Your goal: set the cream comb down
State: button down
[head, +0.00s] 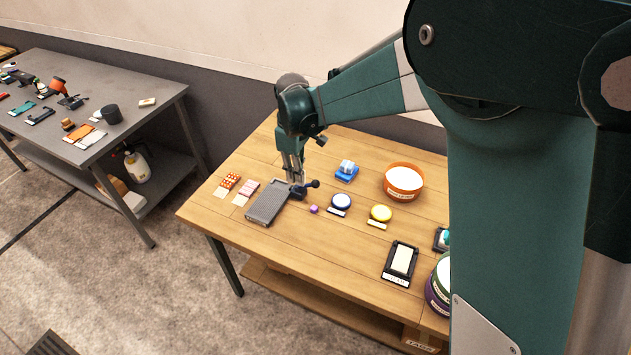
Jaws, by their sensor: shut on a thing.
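My gripper (295,180) points down at the far left part of the wooden table, just over the far end of a grey ribbed board (266,203). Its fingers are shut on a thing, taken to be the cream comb. The comb is too small and hidden by the fingers to make out. A dark blue piece with a round knob (313,184) shows right beside the fingertips. I cannot tell whether it touches them or belongs to the board.
The front middle is clear.

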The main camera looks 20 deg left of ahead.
jog(key=w+a, duration=0.1)
jog(key=w, duration=1.5)
jog(key=shift+a+f, duration=0.1)
jog(key=shift+f, duration=2.55)
jog(key=shift+f, duration=3.15)
jog(key=shift+f, duration=0.1)
jog(key=shift+f, duration=1.75)
jog(key=shift+f, duration=0.15)
